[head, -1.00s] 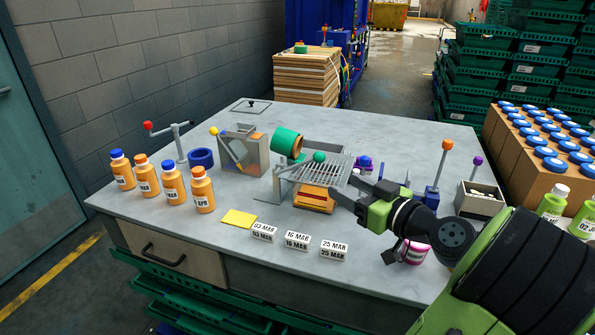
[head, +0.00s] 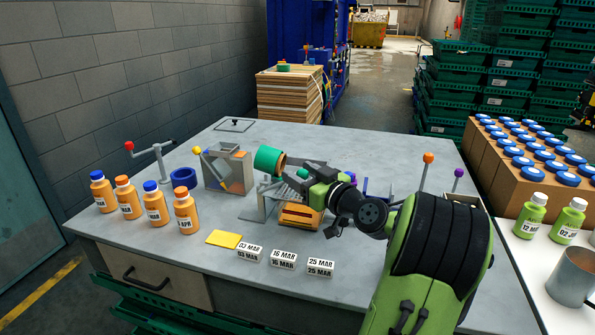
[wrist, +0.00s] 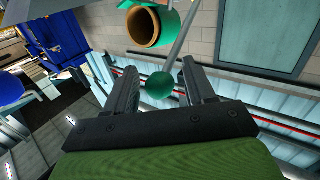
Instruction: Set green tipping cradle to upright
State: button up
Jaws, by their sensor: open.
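The green tipping cradle's cup (head: 269,159) is a green cylinder lying tilted over, its brown open mouth facing right in the head view. In the wrist view the cup (wrist: 140,30) is at the top, with a grey rod running down to a green ball knob (wrist: 160,87). My gripper (head: 284,176) is at the cradle, over its grey slatted stand (head: 254,214). In the wrist view my gripper (wrist: 160,72) is open, with the knob between its two fingers and visible gaps at the sides. My gripper hides much of the stand in the head view.
A grey box with a yellow-knobbed lever (head: 228,168) stands left of the cradle. Several orange bottles (head: 156,208), a yellow pad (head: 223,238) and white date blocks (head: 284,259) line the front.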

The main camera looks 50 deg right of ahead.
jog(key=shift+w+d, duration=0.1)
jog(key=shift+w, duration=0.75)
jog(key=shift+c, duration=0.3)
grip_shut()
